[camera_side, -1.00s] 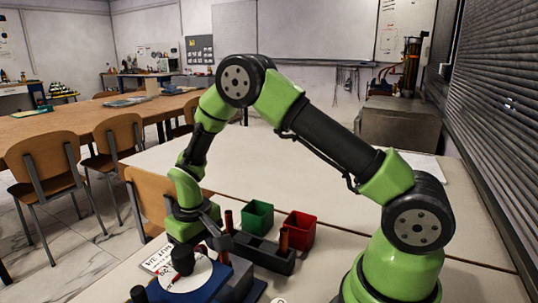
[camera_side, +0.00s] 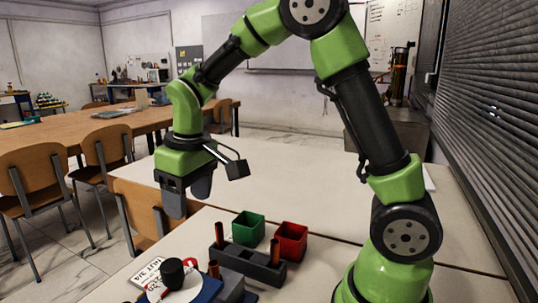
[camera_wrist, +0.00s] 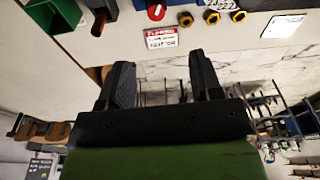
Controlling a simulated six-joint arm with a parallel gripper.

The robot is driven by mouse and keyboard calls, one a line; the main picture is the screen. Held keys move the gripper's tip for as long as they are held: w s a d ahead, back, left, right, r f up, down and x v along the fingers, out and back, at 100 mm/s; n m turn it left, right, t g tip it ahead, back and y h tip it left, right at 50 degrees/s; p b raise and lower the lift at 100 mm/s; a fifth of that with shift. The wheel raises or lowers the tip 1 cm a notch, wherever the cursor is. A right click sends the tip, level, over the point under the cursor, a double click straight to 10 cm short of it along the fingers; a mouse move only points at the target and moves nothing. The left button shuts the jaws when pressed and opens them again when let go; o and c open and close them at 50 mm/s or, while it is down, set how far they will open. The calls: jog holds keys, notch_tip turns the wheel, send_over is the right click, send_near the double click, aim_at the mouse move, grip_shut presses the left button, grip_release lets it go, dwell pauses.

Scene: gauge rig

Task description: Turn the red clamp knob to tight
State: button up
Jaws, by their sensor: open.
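A red round knob with a white mark (camera_wrist: 155,12) shows at the top edge of the wrist view, partly cut off by the frame. In the side view, I cannot clearly make out this knob. A dark cylinder (camera_side: 172,272) stands over a white dial plate (camera_side: 184,291) at the lower left there, with some red beside it. My gripper (camera_side: 188,195) is raised well above the table, fingers pointing down, apart from the rig. In the wrist view, its two fingers (camera_wrist: 161,78) are spread with nothing between them.
A dark rack (camera_side: 245,262) with reddish-brown posts stands beside the dial. A green bin (camera_side: 248,229) and a red bin (camera_side: 291,242) stand behind it. A white printed card (camera_side: 147,271) lies left of the dial. Several yellow hexagonal pieces (camera_wrist: 212,17) show in the wrist view. The table behind the bins is clear.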

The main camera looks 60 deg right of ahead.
jog(key=s+r+m+t, duration=0.2)
jog(key=s+r, duration=0.2)
jog(key=s, duration=0.3)
jog(key=s+a+r+m+t+y, duration=0.1)
jog(key=s+r+m+t, duration=0.1)
jog(key=s+r, duration=0.3)
jog(key=shift+s+r+t+y, duration=0.3)
jog(key=shift+s+t, duration=0.2)
jog(key=shift+s, duration=1.15)
